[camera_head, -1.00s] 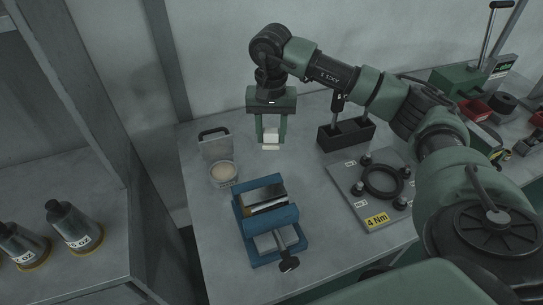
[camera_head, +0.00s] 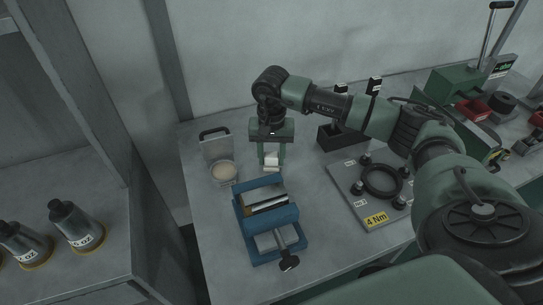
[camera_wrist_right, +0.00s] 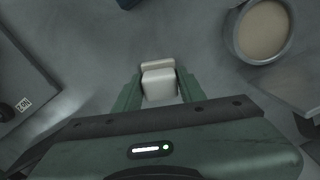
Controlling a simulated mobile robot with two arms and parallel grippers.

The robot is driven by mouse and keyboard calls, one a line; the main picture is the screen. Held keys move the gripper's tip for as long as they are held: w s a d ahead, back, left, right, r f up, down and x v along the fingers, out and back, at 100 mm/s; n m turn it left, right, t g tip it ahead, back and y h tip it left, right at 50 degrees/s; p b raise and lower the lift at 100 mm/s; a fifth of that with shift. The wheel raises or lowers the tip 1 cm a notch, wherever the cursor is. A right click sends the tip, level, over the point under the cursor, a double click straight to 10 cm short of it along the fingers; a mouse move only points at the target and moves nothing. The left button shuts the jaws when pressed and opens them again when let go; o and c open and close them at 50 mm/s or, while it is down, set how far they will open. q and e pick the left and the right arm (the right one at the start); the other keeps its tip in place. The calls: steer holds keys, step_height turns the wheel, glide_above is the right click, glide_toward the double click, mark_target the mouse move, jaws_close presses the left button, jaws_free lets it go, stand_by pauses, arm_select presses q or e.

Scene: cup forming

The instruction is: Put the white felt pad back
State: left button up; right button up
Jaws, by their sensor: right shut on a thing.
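The white felt pad (camera_head: 271,158) is a small pale block between the fingers of my right gripper (camera_head: 271,163), which points down over the table behind the blue vise. In the right wrist view, the pad (camera_wrist_right: 159,86) sits between the two green fingers of my right gripper (camera_wrist_right: 158,92), with a slightly darker pale edge beyond it. I cannot tell whether its lower end touches the table. A round tin (camera_head: 222,182) with a tan fill stands to the left of the gripper, apart from it. My left gripper is not in view.
The blue vise (camera_head: 285,217) stands just in front of the gripper. A grey plate (camera_head: 350,190) with a black ring and knobs lies to the right, and a black holder (camera_head: 328,140) stands behind it. A grey handled panel (camera_head: 214,146) is behind the tin.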

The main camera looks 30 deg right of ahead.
mark_target(271, 155)
steer(key=o, duration=1.3)
steer(key=shift+f, duration=0.1)
steer(key=shift+r+p, duration=0.3)
steer(key=shift+w+r, duration=0.1)
steer(key=shift+r, duration=0.2)
step_height(271, 155, up, 11)
steer(key=shift+r+b, duration=0.1)
steer(key=shift+b, duration=0.8)
